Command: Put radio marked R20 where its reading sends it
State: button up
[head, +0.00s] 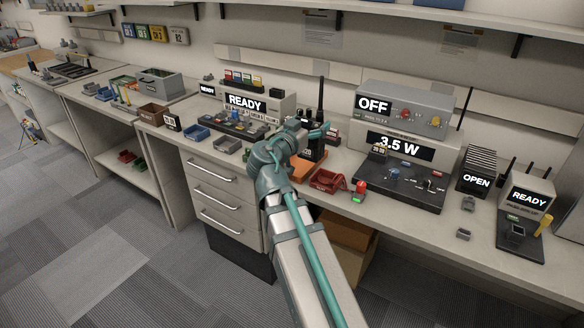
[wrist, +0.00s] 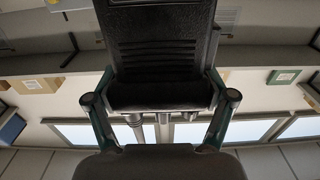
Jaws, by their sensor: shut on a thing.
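A black handheld radio (head: 313,152) with a tall antenna is upright at the middle of the bench in the head view. A small pale label on it seems to end in 20, but is hard to read. My gripper (head: 306,132) is shut on it, partly hiding it. In the wrist view the ribbed black radio body (wrist: 162,55) fills the space between the fingers of my gripper (wrist: 161,96). A large test unit (head: 412,150) to the right reads 3.5 W. I cannot tell whether the radio touches the orange piece (head: 309,166) below it.
A grey box (head: 432,122) reading OFF sits on the test unit. A red tray (head: 327,180) and a red-topped button (head: 361,187) are in front. Further right are units reading OPEN (head: 477,181) and READY (head: 530,200). Left are a READY unit (head: 246,104) and blue trays (head: 226,144).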

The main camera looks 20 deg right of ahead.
jog(key=shift+w+f, duration=0.1)
jog(key=shift+w, duration=0.15)
jog(key=w+d+f+p, duration=0.1)
jog(key=w+d+f, duration=0.1)
jog(key=w+f, duration=1.1)
jog(key=shift+d+p, duration=0.3)
jog(key=shift+p, duration=0.05)
jog(key=shift+w+f+b, duration=0.1)
jog(key=shift+f+b, duration=0.05)
jog(key=shift+b, duration=0.2)
jog(key=o, duration=1.4)
jog(key=shift+r+p, duration=0.2)
jog(key=shift+p, duration=0.1)
